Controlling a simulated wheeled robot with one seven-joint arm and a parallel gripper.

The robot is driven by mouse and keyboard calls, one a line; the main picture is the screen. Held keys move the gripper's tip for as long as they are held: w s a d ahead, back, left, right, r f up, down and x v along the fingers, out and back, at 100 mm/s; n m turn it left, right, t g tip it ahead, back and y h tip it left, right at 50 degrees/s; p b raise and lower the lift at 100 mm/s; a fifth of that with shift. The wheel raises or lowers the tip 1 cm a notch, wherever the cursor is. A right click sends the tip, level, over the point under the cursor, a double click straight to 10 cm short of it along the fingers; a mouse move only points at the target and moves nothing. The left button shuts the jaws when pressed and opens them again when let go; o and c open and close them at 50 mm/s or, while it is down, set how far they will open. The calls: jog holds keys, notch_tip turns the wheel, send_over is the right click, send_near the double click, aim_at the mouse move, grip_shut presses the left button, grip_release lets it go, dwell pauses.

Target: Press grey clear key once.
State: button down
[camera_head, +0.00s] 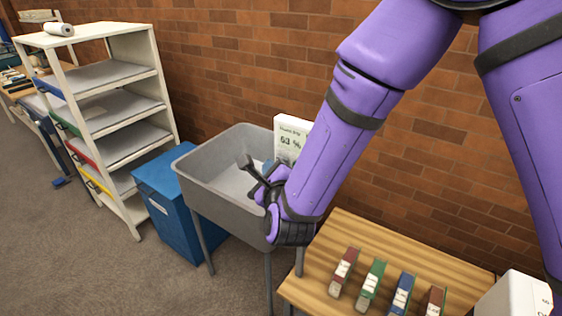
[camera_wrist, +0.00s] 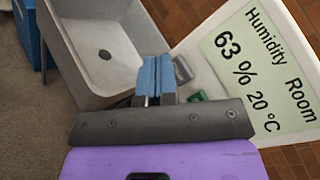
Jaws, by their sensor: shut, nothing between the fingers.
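The white display unit (camera_wrist: 305,58) stands at the right in the wrist view. Its pale green screen (camera_wrist: 258,70) reads "Humidity 63 %" and "Room 20 °C". A grey key (camera_wrist: 182,70) and a green key (camera_wrist: 198,96) lie on its face beside the screen. My gripper (camera_wrist: 157,62) has its blue fingers shut together and empty, just left of the grey key in the picture. I cannot tell whether they touch it. In the head view the display unit (camera_head: 293,137) stands behind my forearm, and its keys are hidden there.
A grey sink basin (camera_head: 216,160) on legs stands by the display unit. A wooden table (camera_head: 345,228) with several small coloured boxes is at right front. A blue bin (camera_head: 165,205) and a white shelf rack (camera_head: 115,110) stand left. A brick wall closes the back.

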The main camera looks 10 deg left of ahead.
jog(key=shift+w, duration=0.15)
dwell(0.6)
jog(key=shift+w+d, duration=0.15)
jog(key=shift+w, duration=0.1)
jog(key=shift+w+d, duration=0.2)
jog(key=shift+w, duration=0.25)
dwell(0.8)
jog(key=shift+s+a, duration=0.1)
jog(key=shift+s, duration=0.1)
jog(key=shift+s+a, duration=0.25)
jog(key=shift+s, duration=0.4)
jog(key=s, duration=0.1)
jog(key=s+a, duration=0.1)
jog(key=s, duration=0.1)
jog(key=s+a, duration=0.1)
jog(key=shift+s, duration=0.3)
dwell(0.4)
dwell(0.5)
